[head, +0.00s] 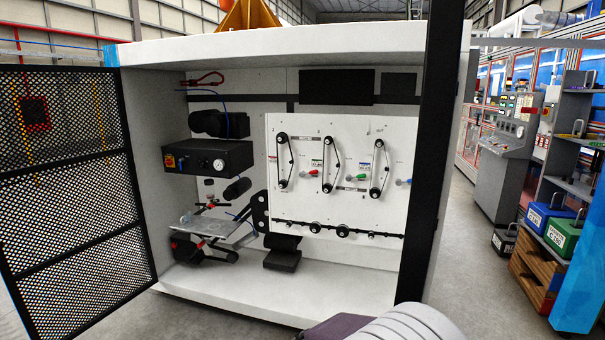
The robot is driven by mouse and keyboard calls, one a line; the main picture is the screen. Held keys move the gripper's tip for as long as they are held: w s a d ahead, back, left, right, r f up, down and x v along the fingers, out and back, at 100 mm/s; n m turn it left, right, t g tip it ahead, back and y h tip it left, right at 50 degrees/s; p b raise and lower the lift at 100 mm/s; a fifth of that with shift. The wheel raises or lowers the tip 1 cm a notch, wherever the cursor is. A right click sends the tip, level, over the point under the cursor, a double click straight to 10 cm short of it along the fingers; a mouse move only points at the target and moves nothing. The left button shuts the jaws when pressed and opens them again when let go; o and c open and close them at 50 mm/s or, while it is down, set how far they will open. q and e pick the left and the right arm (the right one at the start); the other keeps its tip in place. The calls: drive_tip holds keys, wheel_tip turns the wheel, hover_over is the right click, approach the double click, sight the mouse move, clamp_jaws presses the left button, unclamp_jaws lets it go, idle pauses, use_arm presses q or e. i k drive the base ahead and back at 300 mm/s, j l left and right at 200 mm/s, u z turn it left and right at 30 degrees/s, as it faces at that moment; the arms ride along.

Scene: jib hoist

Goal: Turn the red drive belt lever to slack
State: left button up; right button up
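The red drive belt lever (313,172) is a small red handle on the white panel (345,205) inside the open cabinet. It sits between the left belt (290,160) and the middle belt (338,162), just under a small label with green print. The label text is too small to read. Neither of my grippers is in view.
The mesh door (65,190) stands open at the left. A dark post (436,150) crosses the cabinet's right side. A black control box (207,157) and a small metal table (215,229) are left of the panel. Shelves with boxes stand far right.

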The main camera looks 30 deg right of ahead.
sight(301, 173)
drive_tip(key=i+j, duration=0.1)
drive_tip(key=i, duration=1.05)
